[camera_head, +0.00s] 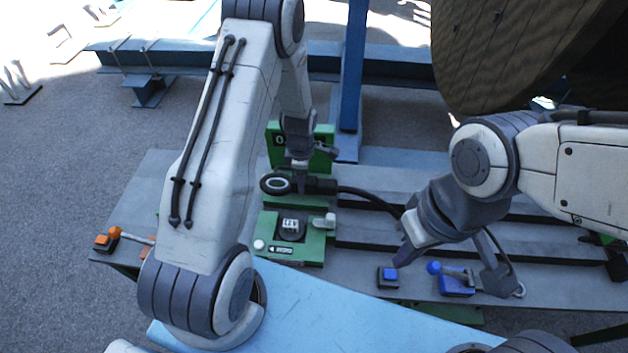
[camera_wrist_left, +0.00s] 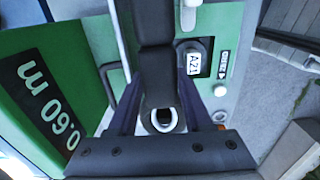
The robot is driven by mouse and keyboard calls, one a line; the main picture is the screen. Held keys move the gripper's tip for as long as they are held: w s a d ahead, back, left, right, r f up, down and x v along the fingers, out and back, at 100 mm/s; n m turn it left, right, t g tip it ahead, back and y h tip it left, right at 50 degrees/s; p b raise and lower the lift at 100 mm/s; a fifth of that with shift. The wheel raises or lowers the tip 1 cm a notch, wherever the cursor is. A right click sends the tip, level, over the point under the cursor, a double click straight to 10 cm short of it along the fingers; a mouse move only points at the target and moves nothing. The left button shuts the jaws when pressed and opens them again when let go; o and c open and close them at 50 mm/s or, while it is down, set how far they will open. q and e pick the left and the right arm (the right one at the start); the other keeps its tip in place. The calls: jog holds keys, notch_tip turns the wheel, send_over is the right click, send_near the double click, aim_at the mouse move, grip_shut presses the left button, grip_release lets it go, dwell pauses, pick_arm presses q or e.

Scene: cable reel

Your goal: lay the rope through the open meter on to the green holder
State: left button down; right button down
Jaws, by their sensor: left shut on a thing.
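The black rope (camera_head: 372,196) has a thick end with a pale-ringed eye (camera_head: 275,184). My left gripper (camera_head: 302,186) is shut on this end, above the meter; in the left wrist view the rope end (camera_wrist_left: 157,70) lies between its fingers (camera_wrist_left: 160,105). The rope runs right and passes behind my right gripper (camera_head: 405,245), whose fingers are not clear. A green edge (camera_head: 161,213) behind my left arm may be the holder; most is hidden.
A large wooden reel (camera_head: 520,50) hangs at the top right. An orange-knobbed lever (camera_head: 116,235) is at the left of the grey bench (camera_head: 365,240). A blue button (camera_head: 388,275) and blue lever (camera_head: 455,278) are at the right. Blue beams stand behind.

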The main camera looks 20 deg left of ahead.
pick_arm(q)
jog(key=s+a+b, duration=0.2)
jog(key=s+a, duration=0.1)
jog(key=a, duration=1.1)
jog(key=s+a+b, duration=0.1)
jog(key=s+a, duration=0.3)
jog(key=a, duration=1)
jog(key=s+a+b, duration=0.2)
jog(key=s+a, duration=0.1)
jog(key=a, duration=1.2)
jog(key=f+b, duration=0.3)
jog(key=f, duration=0.2)
jog(key=f+b, duration=0.4)
jog(key=f, duration=0.1)
jog(key=f+b, duration=0.4)
jog(key=f, duration=0.1)
jog(key=shift+d+f, duration=0.35)
jog(key=shift+f, duration=0.05)
jog(key=shift+c, duration=1.2)
grip_release()
jog(key=shift+s+d+f, duration=0.1)
notch_tip(320, 180, up, 11)
jog(key=b, duration=0.2)
jog(key=shift+f, duration=0.2)
